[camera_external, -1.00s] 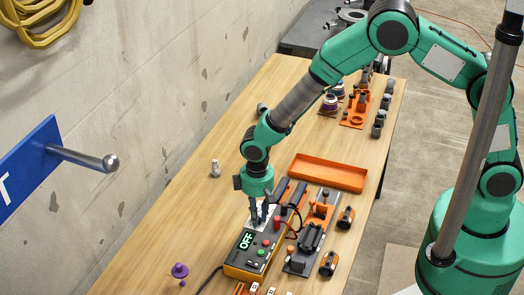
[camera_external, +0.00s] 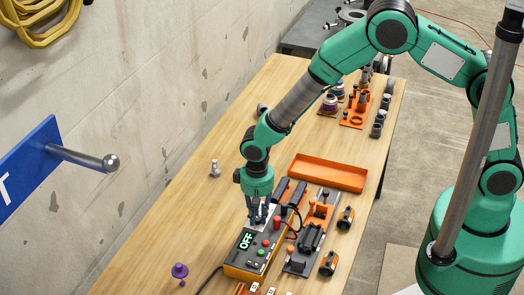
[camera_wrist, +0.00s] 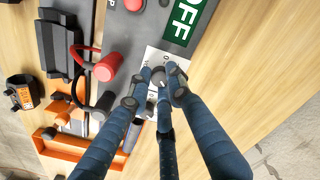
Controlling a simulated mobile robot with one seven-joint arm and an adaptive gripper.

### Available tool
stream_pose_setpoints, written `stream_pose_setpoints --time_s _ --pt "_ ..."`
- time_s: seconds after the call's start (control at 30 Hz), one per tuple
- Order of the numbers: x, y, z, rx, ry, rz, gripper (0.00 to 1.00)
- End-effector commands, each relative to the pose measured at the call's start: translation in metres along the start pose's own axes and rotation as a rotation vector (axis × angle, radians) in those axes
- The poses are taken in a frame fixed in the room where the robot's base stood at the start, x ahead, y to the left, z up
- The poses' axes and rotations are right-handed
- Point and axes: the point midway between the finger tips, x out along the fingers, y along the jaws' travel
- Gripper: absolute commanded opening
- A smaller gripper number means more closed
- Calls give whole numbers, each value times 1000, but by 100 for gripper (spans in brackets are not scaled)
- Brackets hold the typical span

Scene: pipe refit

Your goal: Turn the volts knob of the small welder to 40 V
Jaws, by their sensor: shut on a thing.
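The small welder (camera_external: 238,267) is a dark grey box with an orange-yellow lower edge on the bench. Its display (camera_external: 247,241) reads OFF; it also shows in the wrist view (camera_wrist: 184,20). My gripper (camera_external: 259,220) points down over the far end of the panel. In the wrist view my gripper (camera_wrist: 160,80) is shut on the volts knob (camera_wrist: 158,76), a small round grey knob, with blue fingers around it. A white dial plate (camera_wrist: 151,56) lies under the knob. Its marks are mostly covered, and I cannot read where the knob points.
A red plug (camera_wrist: 107,67) with a cable sits beside the dial. An empty orange tray (camera_external: 328,173) lies behind the welder. Orange fixtures and black clamps stand to its right. A purple knob-like piece (camera_external: 180,270) lies to the left. The bench's left side is mostly clear.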

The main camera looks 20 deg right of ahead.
Motion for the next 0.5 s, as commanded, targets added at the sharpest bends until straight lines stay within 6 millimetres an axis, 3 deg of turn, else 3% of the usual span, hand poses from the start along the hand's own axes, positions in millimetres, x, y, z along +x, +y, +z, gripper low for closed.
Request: stream_pose_setpoints --time_s 0.2,0.23,0.3,0.5 --pt "0 0 0 -1 0 0 0" --pt "0 0 0 -1 0 0 25" --pt "0 0 0 -2 0 0 38" --pt "0 0 0 -2 0 0 38"
